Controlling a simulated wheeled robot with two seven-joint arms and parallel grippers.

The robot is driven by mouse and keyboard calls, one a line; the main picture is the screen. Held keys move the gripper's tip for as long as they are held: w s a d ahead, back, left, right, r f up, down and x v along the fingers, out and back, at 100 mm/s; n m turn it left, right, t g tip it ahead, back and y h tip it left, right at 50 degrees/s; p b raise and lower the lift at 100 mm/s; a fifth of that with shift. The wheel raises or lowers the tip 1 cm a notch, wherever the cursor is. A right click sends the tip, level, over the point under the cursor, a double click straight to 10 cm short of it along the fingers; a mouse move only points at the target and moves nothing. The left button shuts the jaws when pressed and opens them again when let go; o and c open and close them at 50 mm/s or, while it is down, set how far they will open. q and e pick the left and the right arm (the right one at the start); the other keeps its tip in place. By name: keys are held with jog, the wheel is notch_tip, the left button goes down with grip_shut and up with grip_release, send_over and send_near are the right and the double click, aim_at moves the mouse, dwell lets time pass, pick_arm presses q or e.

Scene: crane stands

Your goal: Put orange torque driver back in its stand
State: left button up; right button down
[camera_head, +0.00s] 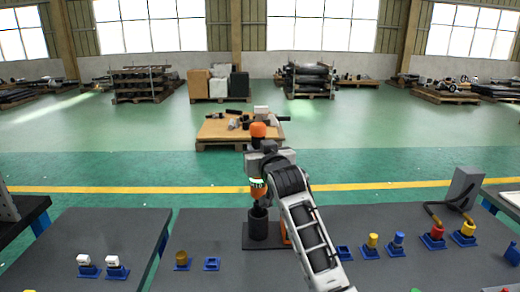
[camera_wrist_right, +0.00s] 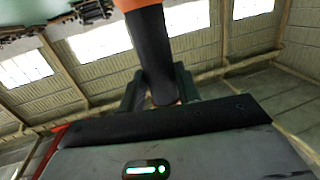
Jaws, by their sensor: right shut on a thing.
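The orange torque driver (camera_head: 258,188) is upright in the head view, with an orange top end and an orange lower body with dark and white bands. My right gripper (camera_head: 262,162) is shut on it around its middle. In the right wrist view the driver's black shaft (camera_wrist_right: 155,50) passes between the fingers (camera_wrist_right: 160,88). The stand is a black cylinder (camera_head: 258,229) on a dark base plate (camera_head: 262,244). The driver's lower end is directly above or at the cylinder's mouth; I cannot tell whether it is inside. My left gripper is not in view.
The stand is on a dark grey table (camera_head: 205,228). Several blue holders with yellow, blue and red pieces (camera_head: 372,241) are to its right. A yellow piece (camera_head: 182,258) and an empty blue holder (camera_head: 212,264) are to the left. An orange part (camera_head: 285,233) shows beside the stand.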

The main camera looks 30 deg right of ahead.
jog(key=shift+r, duration=0.2)
jog(key=shift+a+m+h+b, duration=0.2)
jog(key=shift+m+h+b, duration=0.25)
jog(key=shift+h, duration=0.35)
jog(key=shift+m+h, duration=0.25)
jog(key=shift+h, duration=0.05)
jog(key=shift+m+g+h+b, duration=0.3)
jog(key=shift+g+h+b, duration=0.1)
jog(key=shift+b, duration=0.05)
